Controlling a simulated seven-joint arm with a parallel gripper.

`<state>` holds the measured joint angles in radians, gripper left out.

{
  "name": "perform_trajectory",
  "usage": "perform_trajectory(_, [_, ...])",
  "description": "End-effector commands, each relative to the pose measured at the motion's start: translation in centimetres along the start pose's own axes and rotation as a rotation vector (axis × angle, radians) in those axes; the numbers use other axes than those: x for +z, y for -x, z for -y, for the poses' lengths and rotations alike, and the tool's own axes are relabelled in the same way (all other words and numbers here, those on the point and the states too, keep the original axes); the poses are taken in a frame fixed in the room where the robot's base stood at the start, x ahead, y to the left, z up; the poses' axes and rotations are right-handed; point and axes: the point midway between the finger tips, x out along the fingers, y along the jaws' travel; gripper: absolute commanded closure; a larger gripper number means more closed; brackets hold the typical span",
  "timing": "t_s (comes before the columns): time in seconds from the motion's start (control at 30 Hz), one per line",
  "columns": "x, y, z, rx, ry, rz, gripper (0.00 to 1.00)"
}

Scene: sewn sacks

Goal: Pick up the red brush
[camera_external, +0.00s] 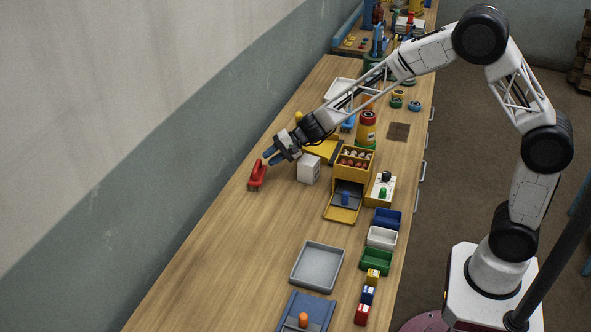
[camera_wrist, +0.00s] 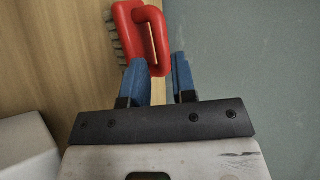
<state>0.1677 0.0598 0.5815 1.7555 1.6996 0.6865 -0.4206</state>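The red brush (camera_external: 257,176) is on the wooden table near its wall-side edge, with its handle loop raised. In the wrist view, the brush (camera_wrist: 152,22) shows its red handle and grey bristles on the left. My gripper (camera_external: 270,157) is right at the brush, at its upper end in the external view. In the wrist view, my gripper's blue fingers (camera_wrist: 161,76) are apart. The near end of the handle shows between them, closer to the left finger, with a gap to the right finger. I cannot tell whether the left finger touches it.
A white box (camera_external: 309,169) stands close to my gripper; it also shows in the wrist view (camera_wrist: 28,150). The grey-green wall (camera_wrist: 240,60) is close on the right there. A grey tray (camera_external: 317,266) lies nearer the camera. The table left of the tray is clear.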

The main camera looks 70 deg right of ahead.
Motion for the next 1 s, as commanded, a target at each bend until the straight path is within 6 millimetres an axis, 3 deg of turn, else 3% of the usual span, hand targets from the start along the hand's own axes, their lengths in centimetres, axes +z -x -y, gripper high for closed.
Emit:
perform_trajectory(0.27, [0.0,-0.5,0.0,0.000,-0.001,0.000,0.75])
perform_trajectory(0.7, [-0.1,-4.3,0.1,0.001,-0.001,0.001,0.75])
perform_trajectory(1.0, [-0.1,-5.2,0.1,0.000,0.000,0.000,0.75])
